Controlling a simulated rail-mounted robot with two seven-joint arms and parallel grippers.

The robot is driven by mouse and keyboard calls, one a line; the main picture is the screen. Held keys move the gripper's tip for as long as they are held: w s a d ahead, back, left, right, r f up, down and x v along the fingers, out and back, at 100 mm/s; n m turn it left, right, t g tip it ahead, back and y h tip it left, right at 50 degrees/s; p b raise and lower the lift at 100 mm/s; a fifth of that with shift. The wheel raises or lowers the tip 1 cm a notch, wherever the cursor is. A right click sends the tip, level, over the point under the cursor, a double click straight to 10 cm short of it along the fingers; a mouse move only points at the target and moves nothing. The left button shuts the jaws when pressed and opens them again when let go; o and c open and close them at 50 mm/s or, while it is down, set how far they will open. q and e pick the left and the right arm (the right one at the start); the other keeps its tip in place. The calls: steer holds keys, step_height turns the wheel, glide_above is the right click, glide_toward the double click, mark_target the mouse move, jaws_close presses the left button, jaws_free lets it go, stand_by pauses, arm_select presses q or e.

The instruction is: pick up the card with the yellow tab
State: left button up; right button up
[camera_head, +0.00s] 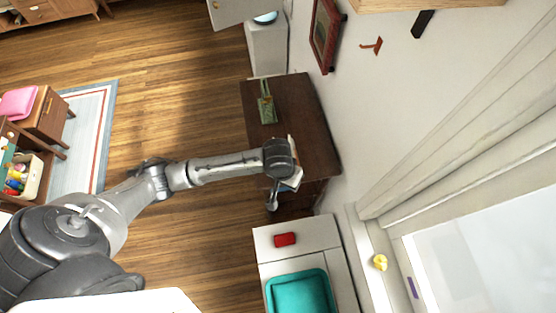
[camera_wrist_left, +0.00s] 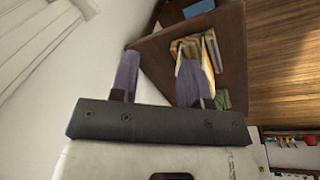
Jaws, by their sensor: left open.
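The left gripper (camera_head: 283,189) is at the near end of the dark brown table, over pale, partly hidden card-like items (camera_head: 295,177). In the left wrist view the left gripper (camera_wrist_left: 158,62) has its two purplish fingers apart with nothing between them. Upright card-like pieces with orange, yellow and pale stripes (camera_wrist_left: 210,48) stand on the brown table (camera_wrist_left: 233,50). One finger overlaps them in the picture; I cannot tell whether it touches. No single yellow tab can be made out. My right gripper is in neither view.
A green object (camera_head: 266,109) is on the far part of the table (camera_head: 309,100). The wall and a framed picture (camera_head: 325,35) are close on the right. A white cabinet with a red item (camera_head: 285,239) and teal basin (camera_head: 300,291) stands nearer.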

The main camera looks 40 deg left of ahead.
arm_select(q)
steer(key=w+a+n+b, duration=0.1)
steer(key=w+a+n, duration=0.1)
steer(key=w+a, duration=0.1)
steer(key=w+a+n+g+y+b, duration=0.1)
steer(key=w+a+n+b, duration=0.1)
steer(key=a, duration=0.4)
steer(key=w+a+n+y+b, duration=0.1)
steer(key=w+a+n, duration=0.2)
steer(key=w+a, duration=0.2)
steer(key=shift+a+n, duration=0.1)
steer(key=shift+n, duration=0.3)
step_height(320, 180, down, 8)
steer(key=shift+w+a+b, duration=0.1)
steer(key=shift+a+b, duration=0.05)
steer(key=shift+b, duration=0.2)
steer(key=f, duration=0.4)
steer(key=shift+w+f, duration=0.1)
steer(key=shift+w, duration=0.3)
steer(key=shift+f, duration=0.55)
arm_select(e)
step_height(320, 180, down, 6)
arm_select(q)
jaws_close()
